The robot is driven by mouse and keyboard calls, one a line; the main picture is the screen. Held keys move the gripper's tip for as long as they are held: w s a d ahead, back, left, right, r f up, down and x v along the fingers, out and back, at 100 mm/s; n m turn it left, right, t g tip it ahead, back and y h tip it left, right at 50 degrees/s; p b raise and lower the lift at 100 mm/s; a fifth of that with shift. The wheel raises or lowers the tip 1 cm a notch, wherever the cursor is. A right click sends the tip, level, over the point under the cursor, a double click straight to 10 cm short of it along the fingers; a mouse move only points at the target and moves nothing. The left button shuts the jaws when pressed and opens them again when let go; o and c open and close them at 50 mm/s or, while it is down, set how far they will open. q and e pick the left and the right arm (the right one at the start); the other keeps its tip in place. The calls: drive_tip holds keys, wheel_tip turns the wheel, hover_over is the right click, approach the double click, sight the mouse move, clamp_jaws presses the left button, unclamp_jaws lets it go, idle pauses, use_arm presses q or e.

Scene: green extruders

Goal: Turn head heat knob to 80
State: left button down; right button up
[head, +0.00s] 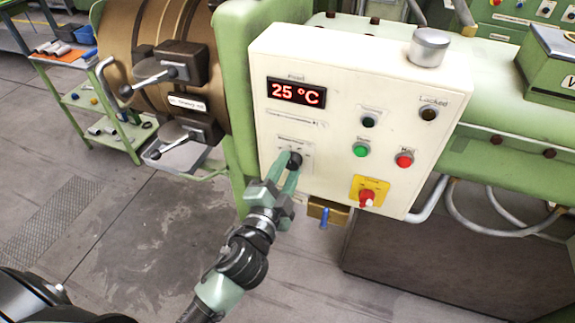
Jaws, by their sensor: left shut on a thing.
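A white control panel (345,110) is mounted on the green machine. Its red display (297,93) reads 25 °C. A black knob (295,159) sits at the panel's lower left, under a small printed scale. My left gripper (290,165) reaches up from below, with its green fingers around the black knob, shut on it. The fingers hide part of the knob, and its pointer cannot be made out. My right gripper is not in view.
The panel also carries a green button (361,150), a red button (404,160), a black switch (369,121) and a red rotary switch on a yellow plate (370,192). A brown cylindrical housing with levers (185,100) stands left. A green cart (95,105) stands farther left.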

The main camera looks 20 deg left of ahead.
use_arm(q)
drive_tip(key=shift+m+p, duration=0.5)
drive_tip(key=shift+m, duration=1.2)
drive_tip(key=c, duration=0.9)
unclamp_jaws()
drive_tip(key=s+b, duration=0.3)
drive_tip(key=s, duration=0.4)
drive_tip(key=shift+s+a, duration=0.1)
drive_tip(key=shift+s, duration=0.3)
